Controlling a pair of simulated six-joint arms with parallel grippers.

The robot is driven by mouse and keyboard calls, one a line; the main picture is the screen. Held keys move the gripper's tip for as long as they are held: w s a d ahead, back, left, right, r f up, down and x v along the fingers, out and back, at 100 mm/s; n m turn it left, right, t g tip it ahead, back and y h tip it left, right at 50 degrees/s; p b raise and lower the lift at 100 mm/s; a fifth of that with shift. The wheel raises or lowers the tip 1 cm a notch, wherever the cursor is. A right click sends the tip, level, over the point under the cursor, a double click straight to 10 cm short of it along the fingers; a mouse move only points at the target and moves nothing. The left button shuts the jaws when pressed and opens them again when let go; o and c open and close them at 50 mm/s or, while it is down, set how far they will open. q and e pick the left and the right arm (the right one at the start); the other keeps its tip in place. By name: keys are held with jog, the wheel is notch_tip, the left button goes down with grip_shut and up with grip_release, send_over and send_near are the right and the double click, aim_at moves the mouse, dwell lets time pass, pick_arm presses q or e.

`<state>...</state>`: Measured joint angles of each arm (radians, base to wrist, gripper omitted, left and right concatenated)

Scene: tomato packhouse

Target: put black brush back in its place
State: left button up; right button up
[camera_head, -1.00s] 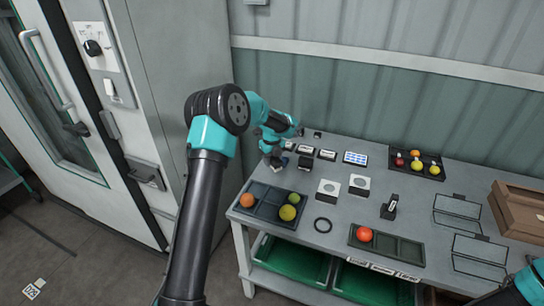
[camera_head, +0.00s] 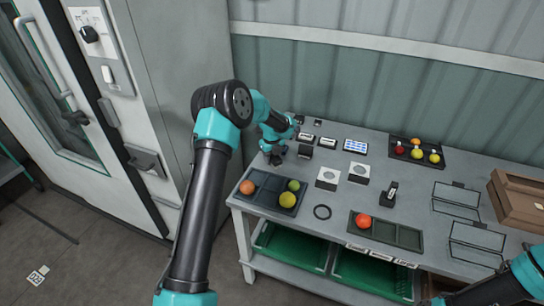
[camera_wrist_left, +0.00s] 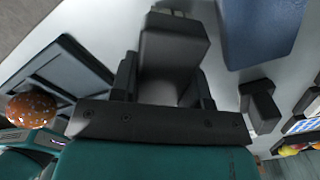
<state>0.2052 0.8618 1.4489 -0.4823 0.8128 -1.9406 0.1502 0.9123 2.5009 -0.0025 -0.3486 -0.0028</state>
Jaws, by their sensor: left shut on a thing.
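My left gripper (camera_head: 272,154) is low over the back left part of the table, behind the left tray. In the left wrist view its two dark fingers (camera_wrist_left: 168,88) are shut on a black block-like thing, which I take for the black brush (camera_wrist_left: 175,45). The brush stands out beyond the fingers; its lower end is hidden. In the head view the brush cannot be told apart from the dark gripper. I cannot tell whether it touches the table. My right arm shows at the lower right corner; its gripper is out of view.
A tray (camera_head: 240,199) with several fruits stands in front of the left gripper. A small black block (camera_head: 305,152) is just right of it. A wall is behind.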

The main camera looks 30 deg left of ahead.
pick_arm(q)
jog(key=shift+f, duration=0.35)
dwell(0.6)
jog(key=o, duration=0.9)
jog(key=c, duration=0.3)
jog(key=shift+r, duration=3.5)
